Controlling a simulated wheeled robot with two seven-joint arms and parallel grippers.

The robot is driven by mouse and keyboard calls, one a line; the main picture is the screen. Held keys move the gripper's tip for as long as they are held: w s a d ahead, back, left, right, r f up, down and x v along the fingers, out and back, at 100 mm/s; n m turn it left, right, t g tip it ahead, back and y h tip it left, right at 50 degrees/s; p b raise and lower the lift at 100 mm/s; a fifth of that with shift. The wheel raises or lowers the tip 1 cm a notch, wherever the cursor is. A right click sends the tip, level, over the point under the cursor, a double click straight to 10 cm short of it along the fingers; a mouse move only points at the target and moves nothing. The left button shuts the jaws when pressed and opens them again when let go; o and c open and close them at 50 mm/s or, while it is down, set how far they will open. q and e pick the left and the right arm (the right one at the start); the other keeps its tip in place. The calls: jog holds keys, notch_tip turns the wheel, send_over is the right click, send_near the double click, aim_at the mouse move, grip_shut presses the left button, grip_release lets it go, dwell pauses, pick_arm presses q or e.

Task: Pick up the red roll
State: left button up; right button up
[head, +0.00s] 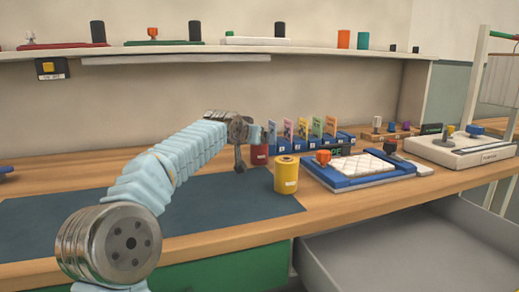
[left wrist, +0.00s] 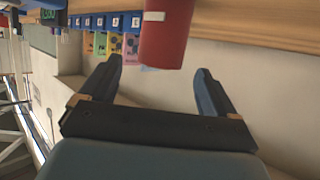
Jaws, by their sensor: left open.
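The red roll (head: 259,156) stands upright on the wooden bench, partly hidden behind my left gripper (head: 240,158) in the head view. In the left wrist view, which is turned upside down, the red roll (left wrist: 165,35) shows a white label. My left gripper (left wrist: 159,66) is open and empty there, its two fingers apart, with the roll in line with the gap at about the fingertips. I cannot tell whether they touch. My right gripper is in neither view.
A yellow roll (head: 287,176) stands close to the right of the red one. A blue tray with a white quilted pad (head: 357,167) lies further right. Blue bins with coloured cards (head: 301,131) stand behind. A dark mat (head: 60,222) covers the bench's left part. A shelf (head: 180,50) runs above.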

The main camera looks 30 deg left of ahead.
pick_arm(q)
jog(key=p+x, duration=0.1)
jog(key=x, duration=0.4)
jog(key=shift+s+f, duration=0.1)
jog(key=c, duration=1.2)
